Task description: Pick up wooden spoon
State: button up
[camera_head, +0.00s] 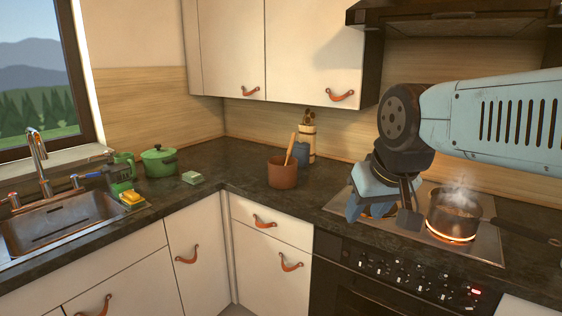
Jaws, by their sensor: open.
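A wooden spoon (290,149) stands tilted in a reddish-brown pot (282,174) on the dark countertop, near the corner left of the stove. Only its upper part shows above the pot's rim; the lower end is hidden inside. My gripper (382,217) hangs over the left part of the stove, to the right of the pot and pointing down. Its jaws are open and apart from the spoon. I see nothing held between them.
A steaming pan (454,214) sits on a glowing burner right of my gripper. A green pot (159,162) and a sink (60,222) are at left. Upper cabinets (315,50) hang above.

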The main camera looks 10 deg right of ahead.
aim_at(293, 142)
jog(key=z, duration=1.2)
jog(key=i, duration=0.1)
jog(key=u, duration=3.3)
jog(key=i, duration=1.75)
jog(key=z, duration=2.85)
